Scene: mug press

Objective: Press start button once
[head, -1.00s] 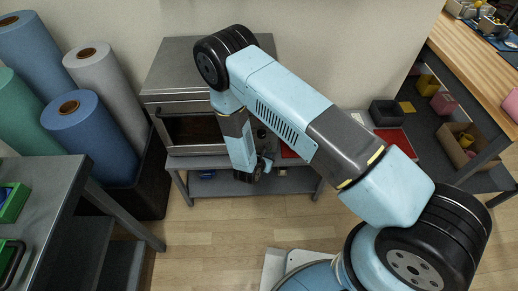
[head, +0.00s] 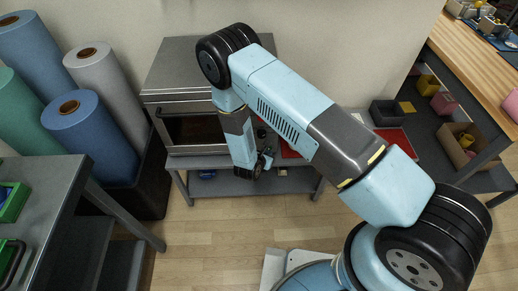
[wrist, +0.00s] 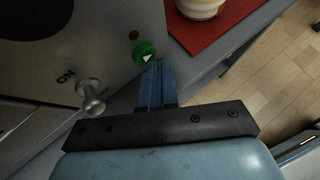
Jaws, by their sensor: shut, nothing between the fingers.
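The start button is a round green button with a white triangle (wrist: 144,52) on the grey front panel of the machine (head: 185,72). In the wrist view my gripper (wrist: 158,66) is shut and empty, its blue fingers side by side. The fingertips lie just below the green button in the picture, very close to it; I cannot tell whether they touch it.
A metal knob or lever (wrist: 92,100) beside the word ON is left of my fingers. A striped mug (wrist: 200,8) stands on a red mat (wrist: 190,38) to the right. Rolls (head: 95,135) stand left of the machine.

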